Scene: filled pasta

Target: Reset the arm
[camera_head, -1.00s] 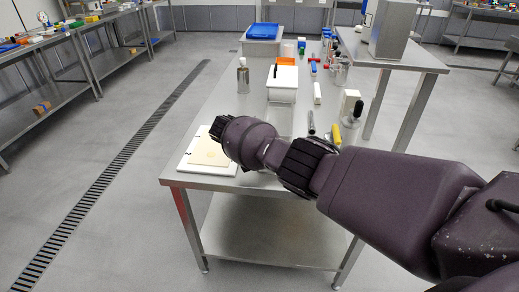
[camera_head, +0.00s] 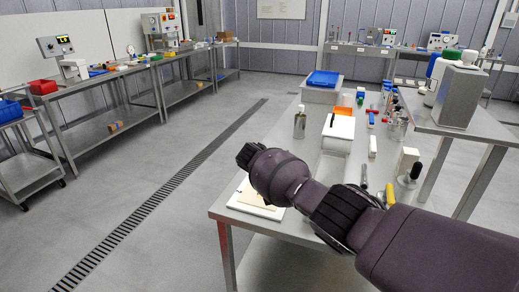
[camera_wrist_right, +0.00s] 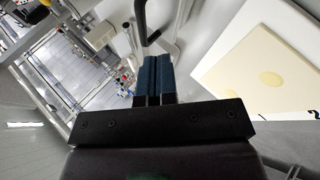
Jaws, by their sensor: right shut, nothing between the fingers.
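My right arm reaches in from the lower right in the head view, over the near end of the steel table (camera_head: 222,212). Its wrist end hides the right gripper's fingers there. In the right wrist view the right gripper (camera_wrist_right: 153,62) shows its two dark blue fingers side by side, shut with nothing between them. A white board with a pale sheet of dough (camera_head: 252,197) lies partly behind the arm; in the right wrist view the sheet (camera_wrist_right: 262,55) shows oval yellowish spots. My left gripper is not in view.
On the table stand a metal bottle (camera_head: 299,122), a white container (camera_head: 338,133), an orange bin (camera_head: 342,111), a blue tray (camera_head: 323,78) and several small tools. A side table with a grey machine (camera_head: 461,96) is at right. Open floor lies left.

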